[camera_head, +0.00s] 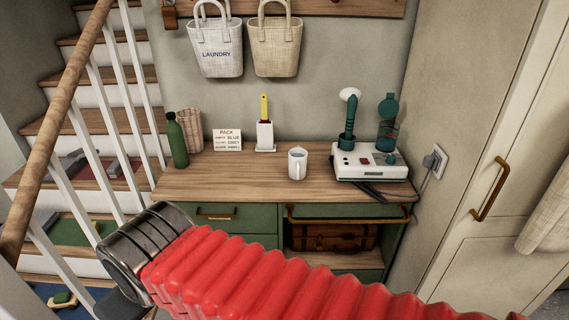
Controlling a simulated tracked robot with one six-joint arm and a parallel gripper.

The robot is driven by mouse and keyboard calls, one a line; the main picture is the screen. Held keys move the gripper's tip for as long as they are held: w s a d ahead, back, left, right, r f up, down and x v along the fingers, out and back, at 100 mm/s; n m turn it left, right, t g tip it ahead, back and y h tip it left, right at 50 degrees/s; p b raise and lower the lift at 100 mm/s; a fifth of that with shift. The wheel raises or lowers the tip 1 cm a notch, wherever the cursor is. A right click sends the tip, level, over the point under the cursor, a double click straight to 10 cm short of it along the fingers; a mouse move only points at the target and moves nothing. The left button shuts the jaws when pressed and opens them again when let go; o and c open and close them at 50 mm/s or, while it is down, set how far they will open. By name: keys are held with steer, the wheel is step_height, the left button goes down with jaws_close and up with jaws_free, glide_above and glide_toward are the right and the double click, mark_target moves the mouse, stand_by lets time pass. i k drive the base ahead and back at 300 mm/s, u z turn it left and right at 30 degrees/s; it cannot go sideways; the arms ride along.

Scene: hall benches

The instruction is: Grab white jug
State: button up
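A white jug (297,164) stands upright on the wooden top of the green bench (232,180), near its front middle. It looks like a small mug-shaped jug with a handle on its right side. Nothing touches it. My red ribbed arm crosses the lower foreground in front of the bench and ends in a dark metal collar at the lower left. The fingers of my gripper do not show, so what they hold is hidden.
A green bottle (177,140), a wicker basket (191,130), a card (227,140) and a yellow-handled brush (264,128) stand left of and behind the jug. A white device (368,162) with green parts stands right. Stair railings are at left, a door (490,200) at right.

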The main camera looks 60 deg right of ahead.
mark_target(298, 155)
steer(key=z, duration=0.4)
steer(key=i, duration=0.85)
steer(key=z, duration=0.55)
